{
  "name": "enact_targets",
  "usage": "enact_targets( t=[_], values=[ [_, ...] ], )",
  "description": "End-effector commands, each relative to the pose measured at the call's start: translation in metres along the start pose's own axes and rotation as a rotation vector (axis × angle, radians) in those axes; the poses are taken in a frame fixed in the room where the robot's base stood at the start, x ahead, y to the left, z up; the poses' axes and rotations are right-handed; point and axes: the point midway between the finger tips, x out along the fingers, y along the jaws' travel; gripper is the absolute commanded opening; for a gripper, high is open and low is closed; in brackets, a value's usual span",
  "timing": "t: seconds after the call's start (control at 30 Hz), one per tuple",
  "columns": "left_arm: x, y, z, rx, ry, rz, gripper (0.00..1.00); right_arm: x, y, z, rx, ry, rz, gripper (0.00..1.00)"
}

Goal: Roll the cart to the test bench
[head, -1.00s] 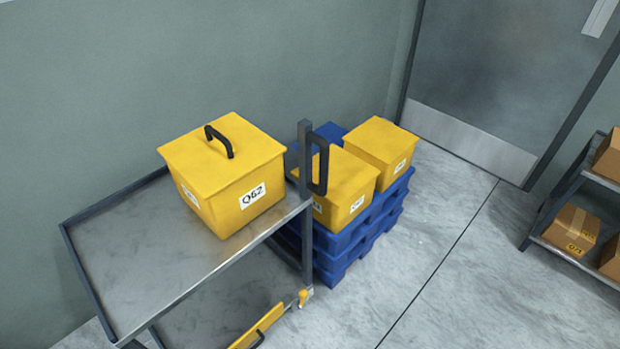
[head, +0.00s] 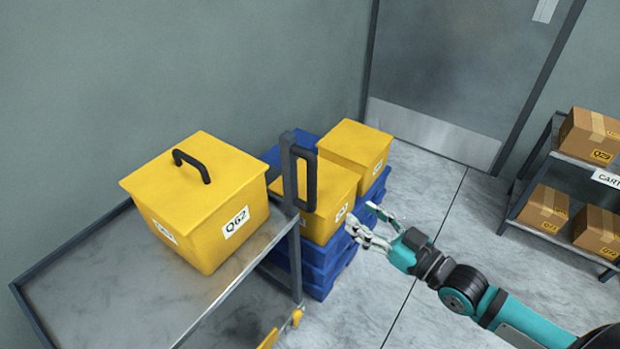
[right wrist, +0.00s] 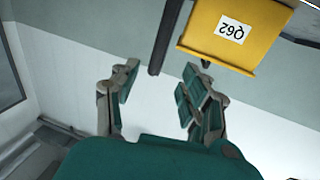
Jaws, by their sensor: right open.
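The cart (head: 110,283) stands at the left in the head view, with a grey metal top and dark rim. A dark upright handle (head: 309,178) rises at its right corner. A yellow lidded box (head: 190,205) labelled Q62 sits on the cart top; it also shows upside down in the right wrist view (right wrist: 205,42). My right gripper (head: 368,228) is open and empty, to the right of the handle and apart from it. In the right wrist view its open fingers (right wrist: 155,90) point toward the cart side. My left gripper is not in view. No test bench is seen.
Blue pallets (head: 335,262) with yellow boxes (head: 355,150) stand just behind the handle against the wall. A grey door (head: 455,70) is at the back. A shelf with cardboard boxes (head: 545,208) is at the right. The floor (head: 430,215) between is clear.

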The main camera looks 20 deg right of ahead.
Motion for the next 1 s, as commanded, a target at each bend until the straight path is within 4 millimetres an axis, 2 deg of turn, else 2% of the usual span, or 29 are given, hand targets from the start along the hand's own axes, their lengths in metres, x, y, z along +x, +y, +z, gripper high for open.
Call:
enact_targets(
  t=[0.6, 0.8, 1.0],
  values=[
    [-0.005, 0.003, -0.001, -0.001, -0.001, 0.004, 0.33, 0.124, 0.0, -0.002, 0.0, 0.003, 0.001, 0.46],
    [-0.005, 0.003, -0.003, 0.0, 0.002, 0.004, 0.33, 0.148, 0.0, -0.001, -0.001, 0.001, 0.001, 0.46],
    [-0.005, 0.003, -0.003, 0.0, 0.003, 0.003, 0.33, 0.155, 0.0, 0.0, -0.001, -0.001, 0.0, 0.46]
  ],
)
